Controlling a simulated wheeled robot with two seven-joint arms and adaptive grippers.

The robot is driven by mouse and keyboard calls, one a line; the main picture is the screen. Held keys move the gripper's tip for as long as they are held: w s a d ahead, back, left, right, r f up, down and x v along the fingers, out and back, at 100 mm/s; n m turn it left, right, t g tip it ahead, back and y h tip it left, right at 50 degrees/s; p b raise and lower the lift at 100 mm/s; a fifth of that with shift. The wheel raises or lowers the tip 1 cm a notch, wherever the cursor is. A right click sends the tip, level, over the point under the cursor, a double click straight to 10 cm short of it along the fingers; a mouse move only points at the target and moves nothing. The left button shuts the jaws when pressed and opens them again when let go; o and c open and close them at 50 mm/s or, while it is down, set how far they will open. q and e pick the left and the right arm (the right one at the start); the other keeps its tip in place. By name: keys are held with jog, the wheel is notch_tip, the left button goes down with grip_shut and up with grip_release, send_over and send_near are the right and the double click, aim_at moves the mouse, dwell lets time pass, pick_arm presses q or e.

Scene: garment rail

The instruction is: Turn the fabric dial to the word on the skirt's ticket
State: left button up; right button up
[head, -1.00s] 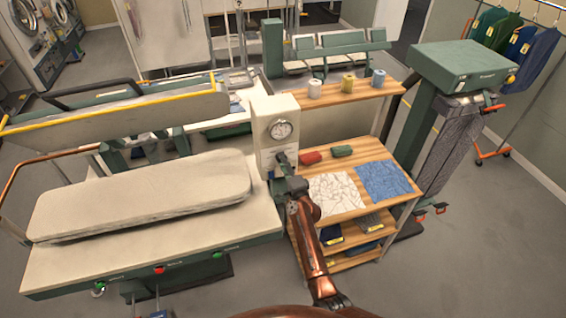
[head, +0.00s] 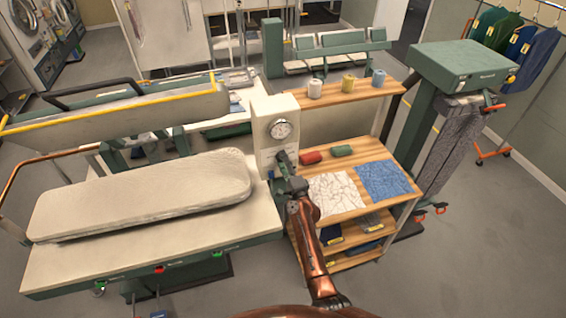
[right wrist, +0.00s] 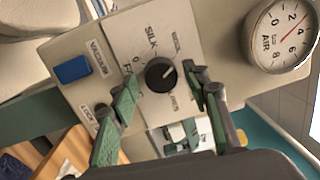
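The fabric dial (right wrist: 160,75) is a round black knob with a white pointer mark on a pale plate, with SILK and other words printed around it. The mark points to the upper right in the right wrist view. My right gripper (right wrist: 163,80) has its green-tipped fingers spread, one on each side of the dial; I cannot tell whether they touch it. In the head view this gripper (head: 284,160) is at the front of the pale control box (head: 263,112), and its arm hides the dial. I cannot pick out the skirt or read its ticket. My left gripper is out of view.
The padded pressing board (head: 140,195) is left of the box. A wooden shelf unit (head: 345,150) with cloths stands at right.

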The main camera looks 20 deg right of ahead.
jog(key=shift+o, duration=0.2)
jog(key=s, duration=0.7)
jog(key=shift+s+d+f, duration=0.25)
jog(key=shift+d, duration=0.05)
